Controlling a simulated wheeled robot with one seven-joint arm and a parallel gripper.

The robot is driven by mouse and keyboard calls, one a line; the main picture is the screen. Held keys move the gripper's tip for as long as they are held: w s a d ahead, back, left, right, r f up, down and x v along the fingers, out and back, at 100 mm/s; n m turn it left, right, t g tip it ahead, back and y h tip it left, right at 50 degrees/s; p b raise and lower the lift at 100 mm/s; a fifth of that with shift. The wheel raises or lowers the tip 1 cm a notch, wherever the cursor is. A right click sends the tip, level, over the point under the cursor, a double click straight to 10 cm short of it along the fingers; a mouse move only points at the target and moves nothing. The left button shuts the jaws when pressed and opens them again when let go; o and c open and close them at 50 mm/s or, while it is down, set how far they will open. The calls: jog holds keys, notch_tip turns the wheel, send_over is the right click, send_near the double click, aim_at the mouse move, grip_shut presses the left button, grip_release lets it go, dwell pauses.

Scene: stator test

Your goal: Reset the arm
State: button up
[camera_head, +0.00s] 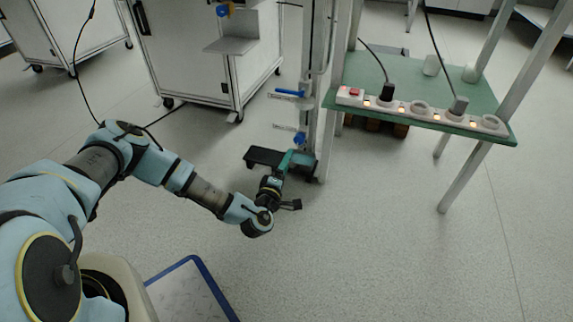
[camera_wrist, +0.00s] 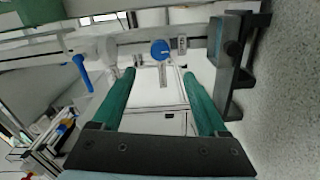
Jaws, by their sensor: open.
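My arm reaches from the left of the head view to the middle. My gripper (camera_head: 297,160) is at its end, low in front of a white upright post. In the wrist view my gripper (camera_wrist: 160,85) shows two green fingers spread wide apart, with nothing between them. Beyond the fingers are a blue round knob (camera_wrist: 160,50) and a white cabinet front. A dark bracket (camera_wrist: 235,65) stands close beside the right finger; I cannot tell whether they touch.
A green shelf (camera_head: 400,75) with a white power strip (camera_head: 420,109) stands at the right on metal legs. Blue-handled valves (camera_head: 290,93) are on the post. White wheeled cabinets (camera_head: 190,50) stand behind. A blue-edged panel (camera_head: 190,290) is at the bottom. The floor at right is clear.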

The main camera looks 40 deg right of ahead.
dwell(0.3)
jog(key=w+a+r+m+g+y+p, duration=0.2)
jog(key=w+a+r+m+g+y, duration=0.4)
jog(key=w+a+m, duration=0.4)
jog(key=w+a+r+y+p, duration=0.1)
jog(key=w+a+r+y, duration=0.15)
jog(key=a+r, duration=0.55)
jog(key=w+a+r+y, duration=0.2)
jog(key=a+r+y, duration=0.15)
jog(key=a, duration=0.85)
jog(key=s+a+r+n+g+y+p, duration=0.1)
jog(key=s+a+r, duration=0.2)
jog(key=a+r, duration=0.3)
jog(key=s+a+r+n+y, duration=0.1)
jog(key=s+a+r+n, duration=0.2)
jog(key=a, duration=0.4)
jog(key=s+a+r+y, duration=0.1)
jog(key=s+a+r, duration=0.4)
jog(key=s+r, duration=0.15)
notch_tip(320, 180, up, 38)
jog(key=g+p, duration=0.1)
jog(key=p, duration=3.7)
jog(key=shift+a+p, duration=0.15)
jog(key=shift+p, duration=0.2)
